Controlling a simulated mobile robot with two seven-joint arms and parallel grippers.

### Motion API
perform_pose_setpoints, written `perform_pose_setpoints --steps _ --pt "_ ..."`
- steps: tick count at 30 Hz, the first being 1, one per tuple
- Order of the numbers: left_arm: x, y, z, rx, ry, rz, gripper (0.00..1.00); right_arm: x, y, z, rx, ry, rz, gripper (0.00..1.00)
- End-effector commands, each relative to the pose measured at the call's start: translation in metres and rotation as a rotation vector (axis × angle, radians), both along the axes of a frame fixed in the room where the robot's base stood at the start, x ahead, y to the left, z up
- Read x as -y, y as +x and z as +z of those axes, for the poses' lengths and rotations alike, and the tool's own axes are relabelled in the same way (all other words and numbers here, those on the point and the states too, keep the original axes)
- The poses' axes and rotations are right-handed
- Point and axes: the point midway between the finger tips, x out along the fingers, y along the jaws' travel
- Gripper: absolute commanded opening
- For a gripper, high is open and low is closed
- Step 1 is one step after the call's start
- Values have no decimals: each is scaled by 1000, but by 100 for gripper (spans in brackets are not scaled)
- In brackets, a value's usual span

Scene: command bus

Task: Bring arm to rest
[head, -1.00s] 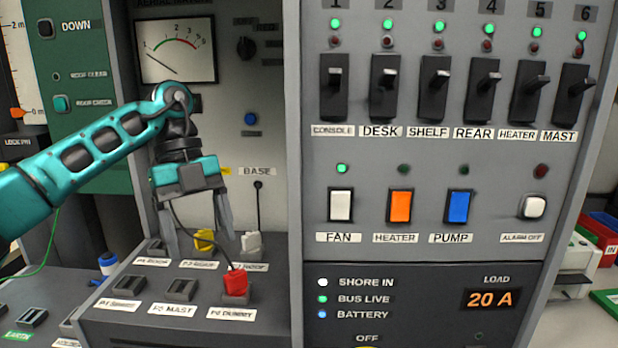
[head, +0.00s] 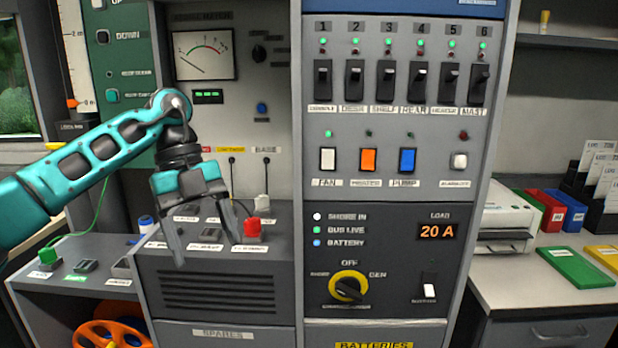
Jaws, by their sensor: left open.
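My left gripper (head: 208,255) points down in front of the ledge below the meter panel, in the head view. It is open, with nothing between its fingers. Its teal arm (head: 100,150) comes in from the left edge. A red plug (head: 253,228) sits in a socket on the ledge, just right of the gripper, and a pale plug (head: 262,204) stands behind it. The fingers hide part of the ledge and its labels. My right gripper is not in view.
The switch panel (head: 390,140) rises right of the arm, with a yellow-and-black rotary knob (head: 348,287) below. A side shelf (head: 60,262) with a green plug (head: 48,257) is at left. An orange wheel (head: 108,335) is low left.

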Motion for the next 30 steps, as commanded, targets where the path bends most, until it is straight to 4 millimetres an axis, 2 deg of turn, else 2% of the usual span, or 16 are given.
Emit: perform_pose_setpoints --steps 1,9,13,17,20,23,26,30 --pt "21 -6 -19 -19 -81 -43 78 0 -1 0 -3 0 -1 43" --pt "115 -37 -62 -35 -590 -149 78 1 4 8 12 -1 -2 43" --pt "159 -56 -67 -31 -912 -109 78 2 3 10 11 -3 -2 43" --pt "187 -66 -62 -8 -1221 29 78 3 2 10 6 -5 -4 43" --pt "194 -65 -58 21 -1416 199 78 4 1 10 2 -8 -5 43" --pt "189 -59 -60 61 -1562 415 78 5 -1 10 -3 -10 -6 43" --pt "174 -50 -71 104 -1649 667 78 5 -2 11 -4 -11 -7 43" --pt "138 -41 -106 161 -1659 1056 78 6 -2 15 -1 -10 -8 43"
